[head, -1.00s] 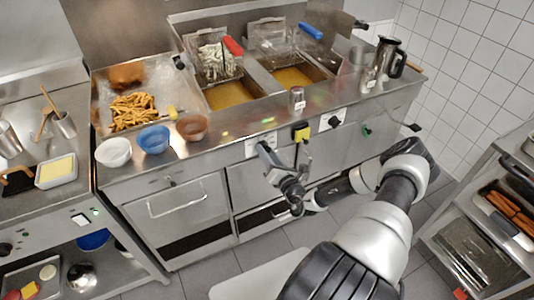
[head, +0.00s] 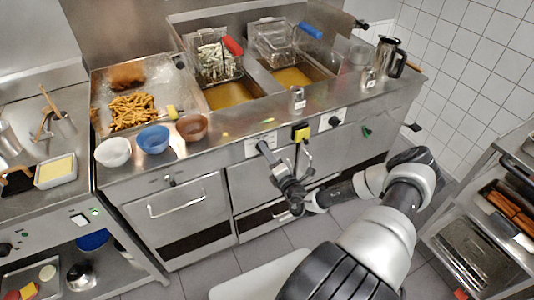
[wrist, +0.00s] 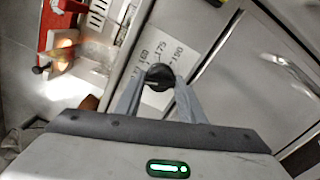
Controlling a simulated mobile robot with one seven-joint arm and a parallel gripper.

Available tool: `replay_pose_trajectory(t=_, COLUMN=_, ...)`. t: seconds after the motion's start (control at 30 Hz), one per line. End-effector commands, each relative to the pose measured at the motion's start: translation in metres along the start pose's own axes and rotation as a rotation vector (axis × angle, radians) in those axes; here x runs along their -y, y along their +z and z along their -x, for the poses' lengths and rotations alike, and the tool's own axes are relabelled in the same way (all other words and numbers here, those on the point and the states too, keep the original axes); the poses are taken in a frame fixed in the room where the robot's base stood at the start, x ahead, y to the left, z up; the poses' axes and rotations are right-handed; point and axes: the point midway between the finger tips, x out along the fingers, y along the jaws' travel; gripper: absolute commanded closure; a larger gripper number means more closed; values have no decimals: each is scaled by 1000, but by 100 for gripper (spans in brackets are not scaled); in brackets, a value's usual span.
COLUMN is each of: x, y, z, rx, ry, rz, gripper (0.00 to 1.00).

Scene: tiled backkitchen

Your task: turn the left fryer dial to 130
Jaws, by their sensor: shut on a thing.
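The left fryer dial (wrist: 160,76) is a round black knob on a white plate (wrist: 161,57) with printed numbers. In the wrist view 160, 175 and 190 can be read; the lower numbers are hidden. My gripper (wrist: 159,82) is shut on the dial, with one grey finger on each side. A pale mark shows on the knob, but I cannot tell which number it points at. In the head view my gripper (head: 264,147) is at the front panel below the left oil well, and its fingertips largely hide the dial. The right dial (head: 335,122) stands apart to the right.
A yellow square switch (head: 301,132) sits right of the left dial, close to my gripper. Bowls, including a blue one (head: 154,139), and a metal shaker (head: 297,98) stand on the counter above. Open floor (head: 222,268) lies in front of the fryer.

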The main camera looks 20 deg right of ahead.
Motion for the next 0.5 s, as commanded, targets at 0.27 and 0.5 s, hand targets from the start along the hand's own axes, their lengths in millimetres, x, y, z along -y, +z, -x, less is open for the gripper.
replay_pose_trajectory(t=0.27, x=0, y=0, z=0, rx=0, ry=-1, rz=-5, gripper=86)
replay_pose_trajectory(t=0.5, x=0, y=0, z=0, rx=0, ry=-1, rz=-4, gripper=48)
